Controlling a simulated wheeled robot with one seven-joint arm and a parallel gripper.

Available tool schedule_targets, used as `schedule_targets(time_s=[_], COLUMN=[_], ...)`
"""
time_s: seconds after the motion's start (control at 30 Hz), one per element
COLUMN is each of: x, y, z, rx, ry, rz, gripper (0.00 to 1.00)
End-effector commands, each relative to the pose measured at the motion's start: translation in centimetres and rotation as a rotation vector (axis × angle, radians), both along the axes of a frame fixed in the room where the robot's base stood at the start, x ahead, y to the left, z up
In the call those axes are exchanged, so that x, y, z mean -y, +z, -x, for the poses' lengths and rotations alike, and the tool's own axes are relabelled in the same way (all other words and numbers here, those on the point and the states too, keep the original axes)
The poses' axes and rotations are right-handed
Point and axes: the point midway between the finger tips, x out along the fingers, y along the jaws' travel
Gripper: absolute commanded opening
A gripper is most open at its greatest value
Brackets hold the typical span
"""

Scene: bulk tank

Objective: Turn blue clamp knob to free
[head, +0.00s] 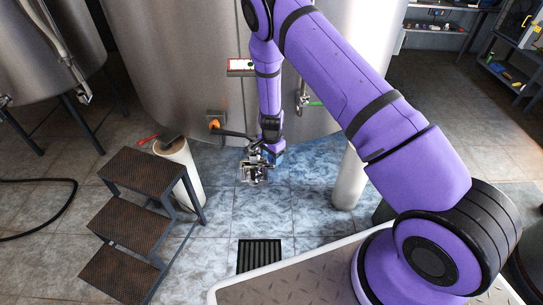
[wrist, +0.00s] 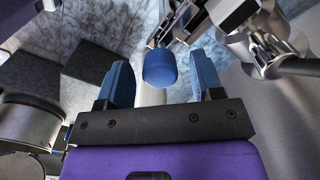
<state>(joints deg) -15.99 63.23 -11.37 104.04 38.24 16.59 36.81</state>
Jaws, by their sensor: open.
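The blue clamp knob (wrist: 160,68) shows in the wrist view as a rounded blue cap between the tips of my gripper (wrist: 162,82). My gripper is open, with a blue finger on each side of the knob. A gap shows on both sides, and I cannot tell whether either finger touches it. In the head view my gripper (head: 256,172) is low in front of the large steel tank, by metal fittings. The knob cannot be made out there.
Metal pipe fittings (wrist: 265,45) stand close at the right of my gripper in the wrist view. Steps (head: 135,220) stand left of my arm, a floor drain (head: 259,256) lies in front, and the steel tank (head: 185,60) rises behind.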

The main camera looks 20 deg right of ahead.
Motion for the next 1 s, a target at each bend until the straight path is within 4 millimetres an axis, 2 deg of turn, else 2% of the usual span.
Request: schedule_targets(time_s=[0.07,0.2,0.27,0.3,0.67,1.0], x=[0.00,0.00,0.00,0.00,0.01,0.08], y=[0.02,0.03,0.03,0.03,0.04,0.05], z=[-0.01,-0.01,-0.01,-0.01,-0.02,-0.05], rx=[0.000,0.000,0.000,0.000,0.000,0.000], ry=[0.000,0.000,0.000,0.000,0.055,0.298], rz=[0.000,0.000,0.000,0.000,0.000,0.000], gripper=[0.61,0.28,0.15,0.12,0.12,0.12])
